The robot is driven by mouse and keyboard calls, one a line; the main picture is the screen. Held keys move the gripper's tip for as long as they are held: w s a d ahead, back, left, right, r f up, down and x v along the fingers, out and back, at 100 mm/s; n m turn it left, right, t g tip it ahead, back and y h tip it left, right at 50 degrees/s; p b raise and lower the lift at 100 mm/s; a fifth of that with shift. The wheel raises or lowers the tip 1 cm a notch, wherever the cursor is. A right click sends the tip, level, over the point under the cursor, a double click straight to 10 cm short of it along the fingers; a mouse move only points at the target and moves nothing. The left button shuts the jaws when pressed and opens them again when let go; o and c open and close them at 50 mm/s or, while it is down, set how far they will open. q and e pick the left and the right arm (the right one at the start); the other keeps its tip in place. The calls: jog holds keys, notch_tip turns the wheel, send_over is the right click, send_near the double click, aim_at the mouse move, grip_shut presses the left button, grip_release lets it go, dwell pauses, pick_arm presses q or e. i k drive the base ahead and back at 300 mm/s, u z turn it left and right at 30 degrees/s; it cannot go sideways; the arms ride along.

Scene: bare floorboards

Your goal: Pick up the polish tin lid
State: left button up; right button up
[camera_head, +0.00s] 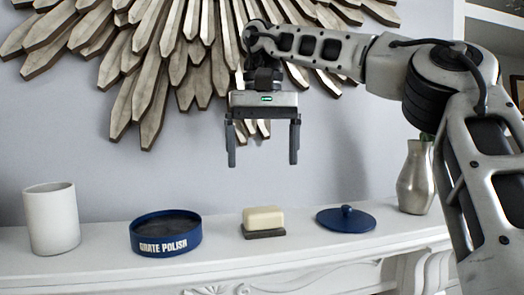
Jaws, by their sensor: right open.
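The polish tin lid (345,220) is a flat blue disc with a small round knob on top. It lies on the white mantel shelf, right of the middle. The polish tin (166,236) is a round blue tin marked "GRATE POLISH", uncovered, with dark contents, further left on the shelf. My right gripper (262,163) points down with its fingers wide apart and nothing between them. It hangs well above the shelf, up and to the left of the lid. My left gripper is not in view.
A cream block on a dark base (264,222) sits between the tin and the lid. A white cup (52,218) stands at the far left. A silver vase (415,178) stands right of the lid, partly behind my right arm. Wooden sunburst decor (150,60) covers the wall above.

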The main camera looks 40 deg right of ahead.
aim_at(345, 218)
jog(key=k, duration=1)
